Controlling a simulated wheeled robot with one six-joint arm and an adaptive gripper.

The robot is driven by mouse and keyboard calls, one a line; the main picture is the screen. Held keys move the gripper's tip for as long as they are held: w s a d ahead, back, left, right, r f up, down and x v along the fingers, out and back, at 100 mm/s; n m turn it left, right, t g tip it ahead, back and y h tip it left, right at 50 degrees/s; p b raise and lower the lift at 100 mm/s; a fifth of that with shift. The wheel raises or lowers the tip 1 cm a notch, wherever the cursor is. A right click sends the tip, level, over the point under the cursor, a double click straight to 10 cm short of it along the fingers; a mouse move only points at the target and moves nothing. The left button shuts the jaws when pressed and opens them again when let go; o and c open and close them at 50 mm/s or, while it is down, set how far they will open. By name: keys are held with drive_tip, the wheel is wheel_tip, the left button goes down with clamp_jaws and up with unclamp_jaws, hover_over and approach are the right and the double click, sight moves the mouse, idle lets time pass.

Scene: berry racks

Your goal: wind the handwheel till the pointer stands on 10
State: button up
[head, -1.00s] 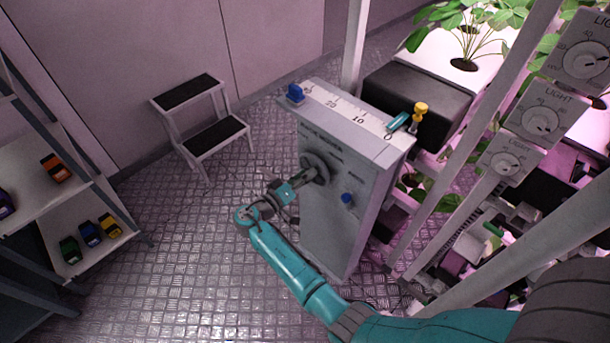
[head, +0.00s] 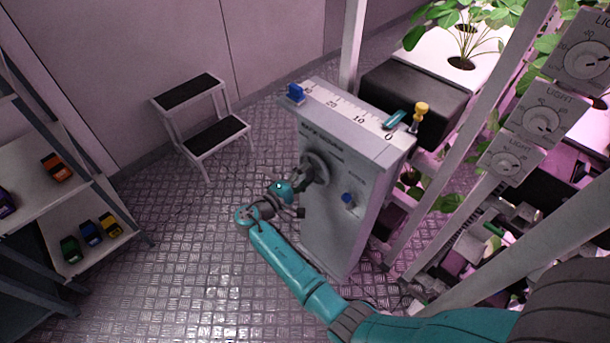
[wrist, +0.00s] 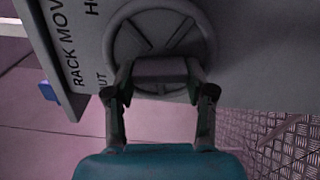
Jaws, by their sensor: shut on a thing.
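The grey handwheel (head: 322,165) is on the front face of a grey cabinet (head: 338,220). In the wrist view, the wheel's rim and spokes (wrist: 205,40) fill the upper middle. My gripper (wrist: 160,80) is shut on the wheel's grip (wrist: 160,68), a grey bar at the lower part of the wheel. In the head view, my gripper (head: 302,184) is at the wheel's lower left, partly hidden by my wrist. A scale (head: 345,108) marked 30, 20, 10, 0 runs along the cabinet top. The teal pointer (head: 396,119) stands between 10 and 0, nearer 0.
A blue piece (head: 295,93) is at the scale's 30 end and a yellow knob (head: 420,111) beyond the 0 end. A blue knob (head: 347,198) sticks out right of the wheel. A step stool (head: 205,130) stands left; plant racks are close on the right.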

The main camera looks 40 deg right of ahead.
drive_tip(key=n, duration=0.7)
drive_tip(key=shift+f, duration=0.15)
drive_tip(key=n, duration=0.6)
drive_tip(key=shift+s+n, duration=0.15)
drive_tip(key=shift+n, duration=0.15)
drive_tip(key=o, duration=1.2)
drive_tip(key=shift+f, duration=0.1)
drive_tip(key=shift+c, duration=0.2)
drive_tip(key=shift+a, duration=0.1)
drive_tip(key=a, duration=1.2)
drive_tip(key=shift+s, duration=0.2)
